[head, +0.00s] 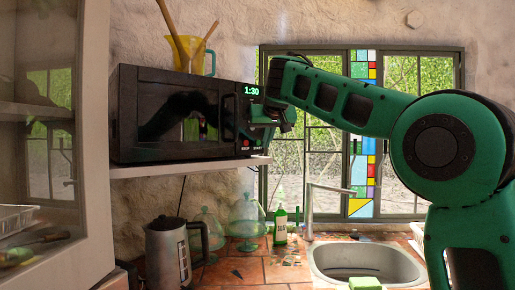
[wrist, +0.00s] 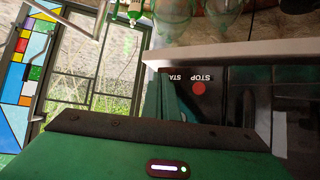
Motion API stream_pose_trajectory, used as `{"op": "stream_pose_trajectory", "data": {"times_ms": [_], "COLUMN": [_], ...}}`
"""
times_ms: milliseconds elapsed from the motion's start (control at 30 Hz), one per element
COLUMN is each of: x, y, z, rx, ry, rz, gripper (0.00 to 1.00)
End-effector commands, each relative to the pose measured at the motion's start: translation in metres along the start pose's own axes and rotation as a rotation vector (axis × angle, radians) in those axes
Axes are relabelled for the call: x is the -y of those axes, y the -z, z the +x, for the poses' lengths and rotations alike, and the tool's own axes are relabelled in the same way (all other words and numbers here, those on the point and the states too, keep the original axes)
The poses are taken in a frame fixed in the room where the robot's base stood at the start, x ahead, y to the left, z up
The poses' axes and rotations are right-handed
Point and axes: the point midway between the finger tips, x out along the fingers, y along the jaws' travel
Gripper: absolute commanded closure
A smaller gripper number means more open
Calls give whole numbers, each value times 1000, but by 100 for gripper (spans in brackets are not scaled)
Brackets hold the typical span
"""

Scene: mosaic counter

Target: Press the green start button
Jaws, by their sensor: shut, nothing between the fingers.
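The black microwave (head: 135,125) stands on a wall shelf at the left in the head view, its display (head: 251,91) reading 1:30. My gripper (head: 262,122) is at the right side of its front, over the control panel. In the wrist view, which is upside down, the panel (wrist: 235,78) shows a red button (wrist: 198,88) beside the word STOP. Beside it, the letters STA show, cut off by my gripper (wrist: 168,92). The green start button is hidden behind my fingers. My gripper is shut and empty. I cannot tell whether the fingertips touch the panel.
The shelf edge (head: 195,166) runs under the microwave. A yellow jug (head: 186,50) with utensils stands on top. Below are a kettle (head: 172,250), glass domes, a green bottle (head: 280,225) and a sink (head: 365,262). A stained-glass window is behind my arm.

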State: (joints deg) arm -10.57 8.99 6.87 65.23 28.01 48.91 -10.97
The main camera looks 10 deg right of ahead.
Motion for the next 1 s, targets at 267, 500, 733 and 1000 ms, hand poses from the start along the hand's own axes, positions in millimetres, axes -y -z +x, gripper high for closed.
{"op": "stream_pose_trajectory", "data": {"times_ms": [267,500,733,1000], "x": [4,5,5,6], "y": [2,4,4,6], "z": [2,4,4,6], "rx": [0,0,0,0], "ry": [1,0,0,0], "rz": [-1,0,0,0], "gripper": [100,100,100,100]}}
